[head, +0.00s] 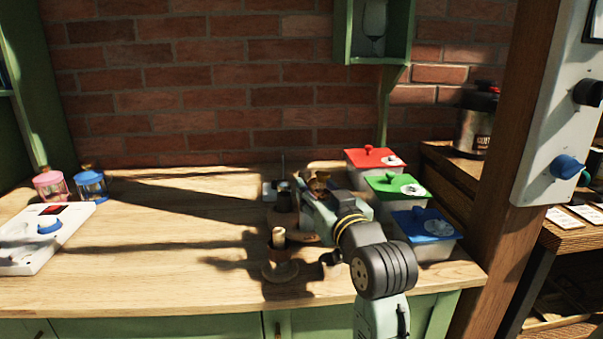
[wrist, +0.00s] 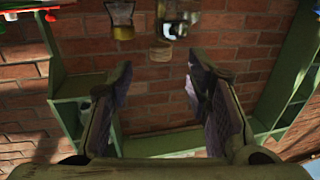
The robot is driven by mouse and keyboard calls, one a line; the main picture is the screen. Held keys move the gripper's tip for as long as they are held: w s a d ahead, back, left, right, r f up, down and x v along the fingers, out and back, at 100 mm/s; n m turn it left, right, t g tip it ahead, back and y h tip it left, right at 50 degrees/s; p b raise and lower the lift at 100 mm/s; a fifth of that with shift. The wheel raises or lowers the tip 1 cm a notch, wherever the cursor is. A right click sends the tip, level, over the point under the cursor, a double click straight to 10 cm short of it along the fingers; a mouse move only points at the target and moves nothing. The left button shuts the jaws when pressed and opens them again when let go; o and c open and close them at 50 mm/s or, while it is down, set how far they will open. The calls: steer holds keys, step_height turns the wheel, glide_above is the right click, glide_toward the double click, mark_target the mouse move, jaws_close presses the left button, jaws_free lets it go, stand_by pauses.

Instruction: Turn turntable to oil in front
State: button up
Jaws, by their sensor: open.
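The turntable (head: 303,239) is a brown wooden stand near the middle of the tabletop, largely hidden by my arm in the head view. A cup-like wooden holder (head: 280,262) with a pale-topped item (head: 279,237) is at its front. A dark container (head: 284,199) stands behind, and a brown-gold topped item (head: 320,182) shows beside my gripper. I cannot tell which item is the oil. My gripper reaches in from the right, over the turntable's back right side. In the wrist view my gripper (wrist: 160,75) is open, with nothing between its fingers. Whether it touches the turntable is hidden.
Red (head: 374,158), green (head: 398,187) and blue (head: 425,226) lidded boxes stand close right of my arm. Pink (head: 49,184) and blue (head: 91,183) jars and a white device (head: 38,245) are at the left. The tabletop (head: 170,240) between is clear. A brick wall stands behind.

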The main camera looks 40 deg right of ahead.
mark_target(307, 177)
steer(key=p+x, duration=0.1)
steer(key=x, duration=0.7)
steer(key=shift+w+p, duration=0.3)
steer(key=shift+p, duration=0.05)
steer(key=shift+c, duration=0.5)
jaws_close()
